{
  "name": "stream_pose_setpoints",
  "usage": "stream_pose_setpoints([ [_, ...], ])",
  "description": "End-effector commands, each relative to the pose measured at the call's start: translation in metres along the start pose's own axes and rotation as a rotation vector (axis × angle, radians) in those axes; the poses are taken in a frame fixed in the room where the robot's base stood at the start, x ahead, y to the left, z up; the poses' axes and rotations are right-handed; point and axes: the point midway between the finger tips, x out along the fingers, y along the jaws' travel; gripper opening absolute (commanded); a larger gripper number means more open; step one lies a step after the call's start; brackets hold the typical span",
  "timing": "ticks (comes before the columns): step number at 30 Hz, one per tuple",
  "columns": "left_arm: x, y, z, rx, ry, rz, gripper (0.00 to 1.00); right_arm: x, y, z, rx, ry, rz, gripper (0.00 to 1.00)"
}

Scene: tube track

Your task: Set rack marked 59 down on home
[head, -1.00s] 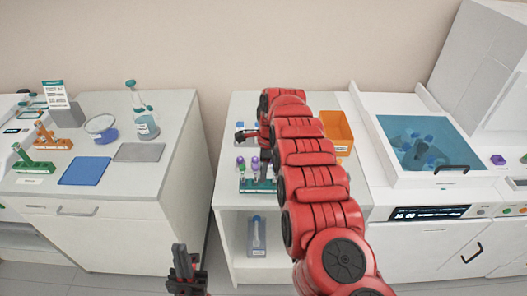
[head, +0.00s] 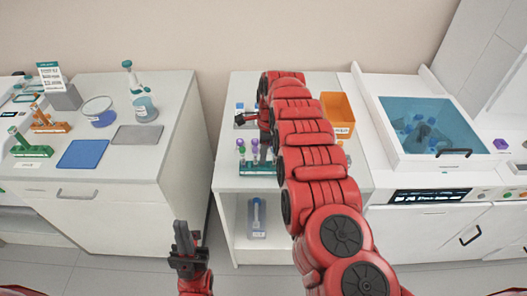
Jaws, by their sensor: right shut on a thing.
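A teal rack (head: 256,168) holding several tubes with purple and green caps is at the front of the middle white cart. Its marking is too small to read. My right gripper (head: 264,152) is over this rack and shut on it, with the fingers partly hidden by my red arm. I cannot tell whether the rack touches the cart top. My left gripper (head: 184,242) is low in front of the gap between counter and cart, away from the racks; its finger opening is unclear. No spot marked home is readable.
The left counter holds a green rack (head: 31,148), an orange rack (head: 50,123), a blue mat (head: 82,154), a grey mat (head: 137,135), a dish (head: 98,112) and a flask (head: 144,106). An orange bin (head: 338,113) and a water bath (head: 425,125) are at the right.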

Motion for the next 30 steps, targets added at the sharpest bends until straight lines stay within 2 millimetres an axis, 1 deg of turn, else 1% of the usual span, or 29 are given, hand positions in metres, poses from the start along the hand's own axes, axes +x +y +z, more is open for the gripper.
stream_pose_setpoints([
  [10, 0.0, 0.0, 0.0, 0.0, 0.0, 0.0, 0.0, 0.0, 0.001, 0.001, 0.0, 0.0, 0.0, 0.0],
  [21, -0.01, 0.001, 0.002, 0.0, 0.0, 0.0, 0.0, 0.008, -0.001, -0.001, 0.0, 0.0, -0.001, 0.0],
  [30, -0.01, 0.001, 0.002, 0.0, 0.0, 0.0, 0.0, 0.008, -0.001, 0.0, 0.0, 0.0, -0.001, 0.0],
])
